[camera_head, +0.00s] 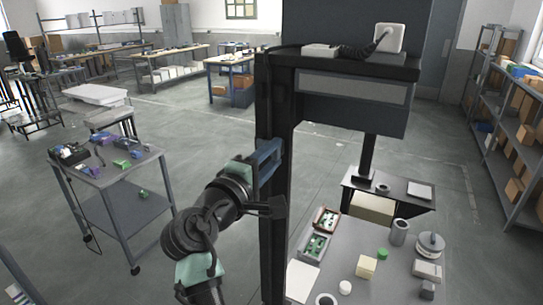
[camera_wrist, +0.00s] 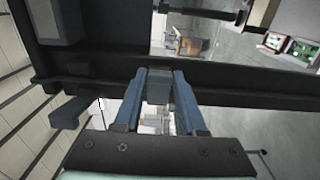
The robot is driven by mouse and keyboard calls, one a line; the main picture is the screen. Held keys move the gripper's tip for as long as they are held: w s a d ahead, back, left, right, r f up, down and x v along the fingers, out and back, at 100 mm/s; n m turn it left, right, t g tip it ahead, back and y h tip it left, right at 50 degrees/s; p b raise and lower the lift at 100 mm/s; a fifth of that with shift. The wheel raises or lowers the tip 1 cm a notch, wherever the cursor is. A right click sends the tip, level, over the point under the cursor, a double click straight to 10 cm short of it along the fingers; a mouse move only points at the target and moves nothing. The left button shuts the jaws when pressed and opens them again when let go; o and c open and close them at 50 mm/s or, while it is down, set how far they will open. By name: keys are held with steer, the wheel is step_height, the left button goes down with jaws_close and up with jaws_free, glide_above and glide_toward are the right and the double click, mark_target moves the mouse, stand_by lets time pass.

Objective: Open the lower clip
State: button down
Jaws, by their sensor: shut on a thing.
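A tall black lift column (camera_head: 275,230) stands in the middle of the head view, and its dark edge crosses the wrist view (camera_wrist: 255,85). The clip is mostly hidden by the fingers in the head view. I cannot tell from these frames whether the clip is open.
A dark grey block (camera_wrist: 70,112) juts from the column left of my fingers in the wrist view. A bench (camera_head: 385,280) with small parts stands right of the column. A cart (camera_head: 112,170) stands at the left. The floor between cart and column is clear.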

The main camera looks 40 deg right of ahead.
mark_target(273, 154)
steer(key=shift+a, duration=0.1)
steer(key=m+g+b, duration=0.1)
steer(key=a+g+h+b, duration=0.1)
steer(key=b, duration=0.1)
steer(key=shift+w+f+m+g, duration=0.2)
steer(key=shift+m+g, duration=0.2)
steer(key=shift+w+a+r+m+g+b, duration=0.1)
steer(key=shift+a+m+g+b, duration=0.15)
steer(key=shift+m+g+b, duration=0.55)
steer(key=shift+w+a+m+g+b, duration=0.15)
steer(key=shift+a+m+g+b, duration=0.25)
steer(key=shift+g, duration=0.75)
steer(key=shift+w+a+r+m+g+b, duration=0.1)
steer(key=shift+a+m+g+b, duration=0.05)
steer(key=shift+m+g+b, duration=0.65)
steer(key=shift+g, duration=0.55)
steer(key=shift+c, duration=2.4)
jaws_free()
steer(key=shift+a, duration=0.1)
steer(key=w+a+b, duration=0.2)
steer(key=a+b, duration=0.2)
steer(key=a, duration=0.8)
steer(key=shift+a+b, duration=0.3)
steer(key=shift+a, duration=0.05)
